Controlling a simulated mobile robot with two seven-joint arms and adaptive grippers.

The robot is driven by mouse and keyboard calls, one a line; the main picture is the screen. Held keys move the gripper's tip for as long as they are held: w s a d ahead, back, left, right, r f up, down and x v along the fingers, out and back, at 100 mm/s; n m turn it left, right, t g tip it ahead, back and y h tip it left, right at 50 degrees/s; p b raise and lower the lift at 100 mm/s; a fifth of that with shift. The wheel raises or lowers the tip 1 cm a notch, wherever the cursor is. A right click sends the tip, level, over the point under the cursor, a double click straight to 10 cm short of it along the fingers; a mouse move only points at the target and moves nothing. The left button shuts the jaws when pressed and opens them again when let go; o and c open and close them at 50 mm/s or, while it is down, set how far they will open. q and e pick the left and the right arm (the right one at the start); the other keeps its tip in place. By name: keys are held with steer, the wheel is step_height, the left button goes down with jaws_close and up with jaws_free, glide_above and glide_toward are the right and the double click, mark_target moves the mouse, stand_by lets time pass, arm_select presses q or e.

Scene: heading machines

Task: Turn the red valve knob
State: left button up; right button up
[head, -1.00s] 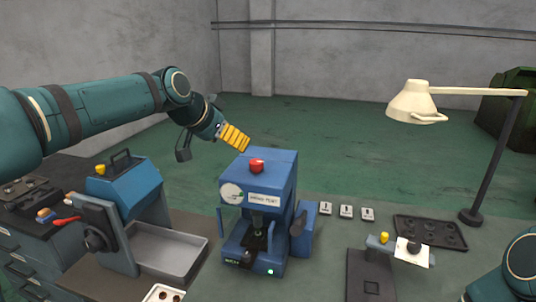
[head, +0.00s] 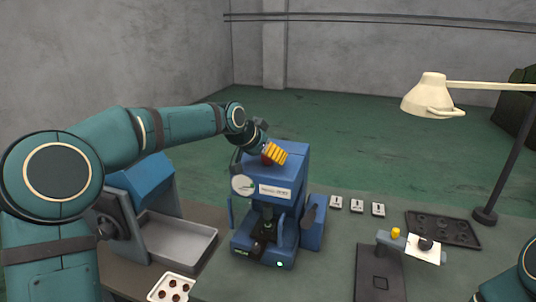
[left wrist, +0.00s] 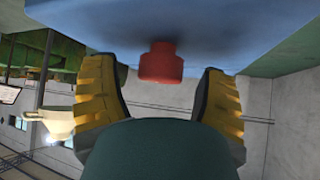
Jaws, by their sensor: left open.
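The red valve knob (left wrist: 161,63) sticks out of the blue surface of the press (left wrist: 215,25) in the left wrist view. It stands between the two yellow fingers of my left gripper, with a gap on each side. In the head view my left gripper (head: 276,153) is at the top of the blue press (head: 290,165), and its fingers hide much of the red knob (head: 267,160). The gripper is open and holds nothing. My right gripper is out of view; part of my right arm shows at the lower right edge.
A blue machine with a grey tray (head: 180,243) stands left of the press. A small white tray (head: 172,287) lies in front. Right of the press are three small white blocks (head: 357,205), a dark tray (head: 443,229) and a cream lamp (head: 432,97).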

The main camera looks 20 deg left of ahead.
arm_select(q)
steer(key=shift+f, duration=0.1)
steer(key=c, duration=1.2)
